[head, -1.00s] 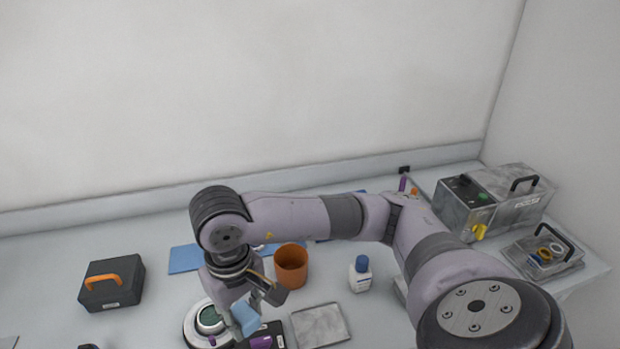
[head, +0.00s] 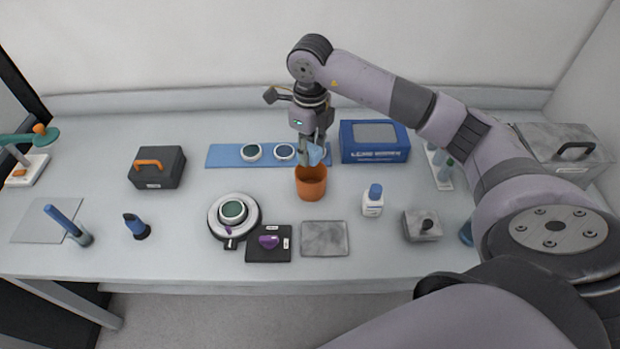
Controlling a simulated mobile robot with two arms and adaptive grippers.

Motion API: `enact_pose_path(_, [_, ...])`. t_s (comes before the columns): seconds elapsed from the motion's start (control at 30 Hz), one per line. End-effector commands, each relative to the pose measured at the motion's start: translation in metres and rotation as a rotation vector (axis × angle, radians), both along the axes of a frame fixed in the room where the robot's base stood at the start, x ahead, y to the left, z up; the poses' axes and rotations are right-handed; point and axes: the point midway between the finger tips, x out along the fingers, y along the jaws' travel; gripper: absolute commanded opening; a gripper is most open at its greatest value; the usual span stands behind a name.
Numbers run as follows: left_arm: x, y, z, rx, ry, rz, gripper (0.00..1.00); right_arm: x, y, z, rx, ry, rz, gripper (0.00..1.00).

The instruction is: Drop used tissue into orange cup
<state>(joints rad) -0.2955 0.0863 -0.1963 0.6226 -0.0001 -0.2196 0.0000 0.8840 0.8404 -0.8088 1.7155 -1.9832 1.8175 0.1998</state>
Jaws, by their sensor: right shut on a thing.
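The orange cup (head: 311,187) stands upright on the bench near the middle of the head view. My right gripper (head: 312,160) points down just above the cup's mouth. It is shut on the light blue used tissue (head: 317,154), which shows between and beside the fingers. The tissue's lower end is close to the cup's rim; I cannot tell whether any of it is below the rim. My left gripper is not in view.
Behind the cup lies a blue mat (head: 228,155) with two round optics, beside a blue box (head: 375,142). A white bottle (head: 373,203) stands to the right. In front are a grey metal tray (head: 325,239) and a round instrument (head: 254,222).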

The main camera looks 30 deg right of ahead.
Motion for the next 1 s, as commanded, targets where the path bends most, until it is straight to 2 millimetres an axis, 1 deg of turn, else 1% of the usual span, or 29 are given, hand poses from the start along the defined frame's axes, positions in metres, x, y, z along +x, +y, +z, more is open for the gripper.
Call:
enact_pose_path(0.03, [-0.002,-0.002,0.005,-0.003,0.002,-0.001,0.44,0.004,-0.007,0.003,0.0,0.003,-0.121,0.01])
enact_pose_path(0.1, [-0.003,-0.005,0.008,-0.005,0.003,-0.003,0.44,0.009,-0.015,0.003,-0.001,0.005,-0.273,0.01])
enact_pose_path(0.2, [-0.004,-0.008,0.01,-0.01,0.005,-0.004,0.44,0.014,-0.024,0.002,-0.004,0.006,-0.44,0.01])
enact_pose_path(0.3, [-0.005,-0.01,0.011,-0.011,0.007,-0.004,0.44,0.017,-0.03,0.002,-0.005,0.006,-0.546,0.01])
enact_pose_path(0.4, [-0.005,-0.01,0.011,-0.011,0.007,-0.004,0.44,0.018,-0.032,0.0,-0.005,0.007,-0.596,0.01])
enact_pose_path(0.57, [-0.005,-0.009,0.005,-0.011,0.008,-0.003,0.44,0.018,-0.033,-0.009,-0.005,0.008,-0.607,0.01])
enact_pose_path(0.9, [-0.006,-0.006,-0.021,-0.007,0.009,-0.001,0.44,0.018,-0.032,-0.048,-0.005,0.008,-0.604,0.01])
enact_pose_path(1.0, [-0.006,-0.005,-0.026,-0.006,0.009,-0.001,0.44,0.018,-0.032,-0.056,-0.005,0.008,-0.604,0.01])
